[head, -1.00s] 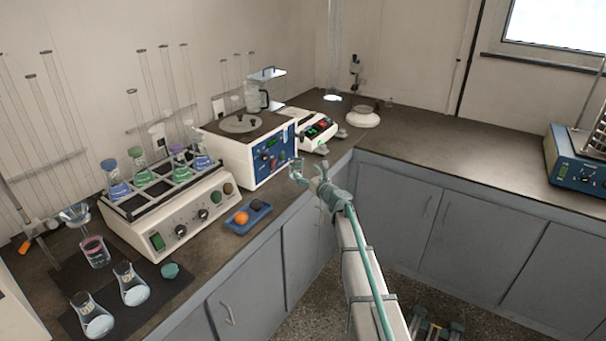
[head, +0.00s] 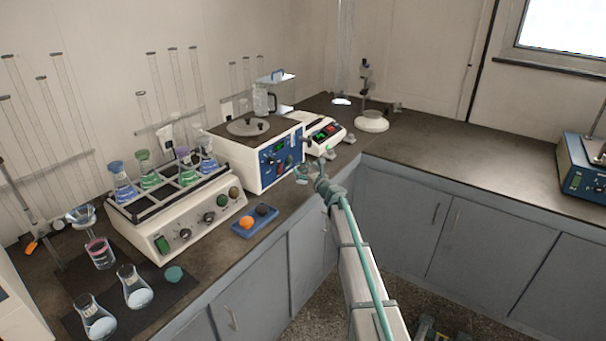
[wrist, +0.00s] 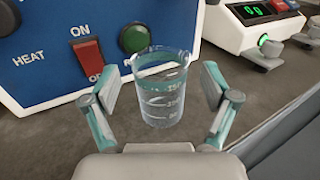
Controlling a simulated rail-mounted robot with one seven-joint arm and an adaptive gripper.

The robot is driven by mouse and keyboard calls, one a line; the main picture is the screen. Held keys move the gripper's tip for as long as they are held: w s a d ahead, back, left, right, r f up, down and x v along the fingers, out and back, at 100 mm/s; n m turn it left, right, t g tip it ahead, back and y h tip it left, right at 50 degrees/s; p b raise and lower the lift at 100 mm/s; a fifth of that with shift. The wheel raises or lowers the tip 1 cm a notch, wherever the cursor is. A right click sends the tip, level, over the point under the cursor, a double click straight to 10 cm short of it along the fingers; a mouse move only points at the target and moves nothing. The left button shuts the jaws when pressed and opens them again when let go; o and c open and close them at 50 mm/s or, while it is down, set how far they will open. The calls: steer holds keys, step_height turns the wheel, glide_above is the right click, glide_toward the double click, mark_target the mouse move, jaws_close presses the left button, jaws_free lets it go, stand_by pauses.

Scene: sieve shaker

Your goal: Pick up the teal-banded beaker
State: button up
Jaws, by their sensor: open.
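The teal-banded beaker (wrist: 162,105) is clear glass with white volume marks and a teal band near its rim. It stands upright on the dark counter, in front of the blue panel of a white device. My gripper (wrist: 160,86) is open in the wrist view, with one teal-and-grey finger on each side of the beaker. A gap shows between each finger and the glass. In the head view my gripper (head: 306,173) is at the counter's front edge; the beaker there is small and hard to make out.
The blue panel (wrist: 85,50) with a red switch and a green button stands close behind the beaker. A balance (head: 322,132) with a lit display stands to the right. A blue tray (head: 255,222) with an orange ball lies to the left. The right-hand counter (head: 450,150) is largely clear.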

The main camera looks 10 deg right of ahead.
steer(key=x, duration=0.2)
steer(key=shift+w+a, duration=0.1)
steer(key=shift+w, duration=0.25)
steer(key=shift+s, duration=0.1)
steer(key=c, duration=1.3)
steer(key=shift+r, duration=0.15)
